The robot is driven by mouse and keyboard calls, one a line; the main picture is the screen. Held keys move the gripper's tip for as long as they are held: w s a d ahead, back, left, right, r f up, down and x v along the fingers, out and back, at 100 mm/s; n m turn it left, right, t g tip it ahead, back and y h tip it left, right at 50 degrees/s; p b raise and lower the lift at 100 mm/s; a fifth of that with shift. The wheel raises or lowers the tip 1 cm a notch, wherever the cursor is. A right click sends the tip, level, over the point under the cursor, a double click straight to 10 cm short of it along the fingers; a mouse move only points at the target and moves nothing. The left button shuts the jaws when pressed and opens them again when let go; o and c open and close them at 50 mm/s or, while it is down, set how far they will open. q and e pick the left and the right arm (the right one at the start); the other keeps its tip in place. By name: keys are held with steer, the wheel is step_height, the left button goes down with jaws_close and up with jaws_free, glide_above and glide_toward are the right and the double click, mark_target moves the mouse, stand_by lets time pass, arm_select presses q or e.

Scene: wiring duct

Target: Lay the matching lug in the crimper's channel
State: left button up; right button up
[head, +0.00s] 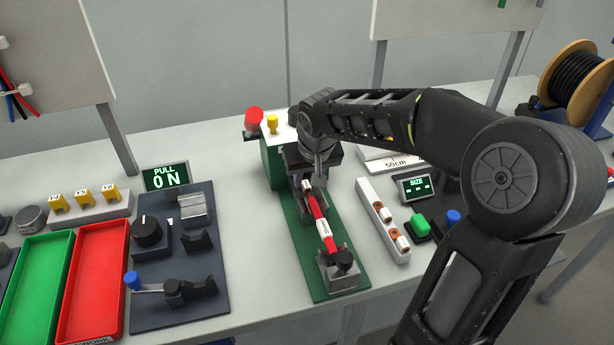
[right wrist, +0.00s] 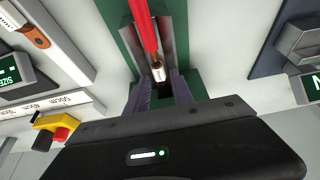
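The crimper is a green base (head: 302,240) with a green body (head: 272,160) and a red knob (head: 254,119) at its far end. A red cable (head: 318,212) with a white tag lies along the base, its near end at a grey clamp (head: 340,272). In the right wrist view, a metal lug or ferrule (right wrist: 158,71) shows at the cable's end, between grey channel walls. My right gripper (head: 318,172) is low over the crimper. My left gripper is out of view.
A white rack (head: 383,222) with several copper lugs stands right of the crimper, beside a size display (head: 415,188) showing dashes. Left are a pull tester (head: 180,250) reading ON, a red tray (head: 94,282) and a green tray (head: 38,280). A cable spool (head: 577,82) stands far right.

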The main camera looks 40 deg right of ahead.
steer(key=shift+o, duration=1.2)
steer(key=v, duration=0.7)
steer(key=shift+r, duration=0.35)
steer(key=shift+s+a, duration=0.1)
steer(key=shift+s, duration=0.1)
